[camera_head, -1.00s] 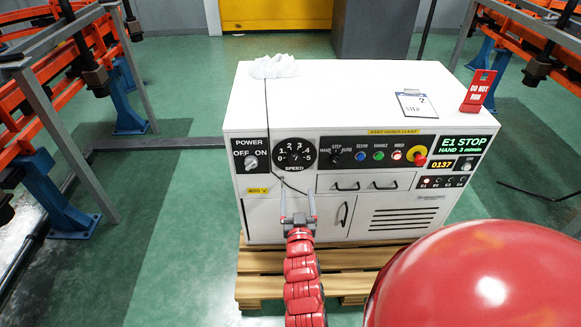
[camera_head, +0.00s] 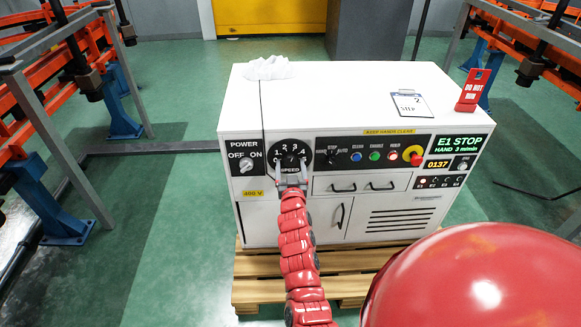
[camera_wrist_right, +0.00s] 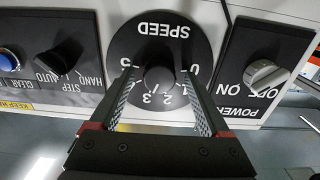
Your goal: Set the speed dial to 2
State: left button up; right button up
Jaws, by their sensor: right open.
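The speed dial (camera_head: 290,149) is a round black face with white numbers on the left of the white cabinet's front panel. The wrist view shows the dial face (camera_wrist_right: 160,32) upside down, with its black knob (camera_wrist_right: 159,72) in the middle. My right gripper (camera_head: 290,165) reaches up to the dial from below. In the wrist view the right gripper (camera_wrist_right: 159,78) is open, with one finger on each side of the knob. Whether the fingers touch the knob is unclear. The knob's pointer cannot be read. My left gripper is not in view.
Beside the dial are the power switch (camera_head: 246,166) and the hand/step/auto selector (camera_head: 332,157). Further right are coloured buttons and a red emergency stop (camera_head: 416,159).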

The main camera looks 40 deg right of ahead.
grip_shut()
dwell(0.3)
jog(key=shift+n+b, duration=0.3)
jog(key=shift+n, duration=0.1)
jog(key=n+b, duration=0.1)
jog(key=n, duration=0.1)
jog(key=shift+n, duration=0.4)
jog(key=shift+n+b, duration=0.6)
jog(key=shift+n, duration=1.5)
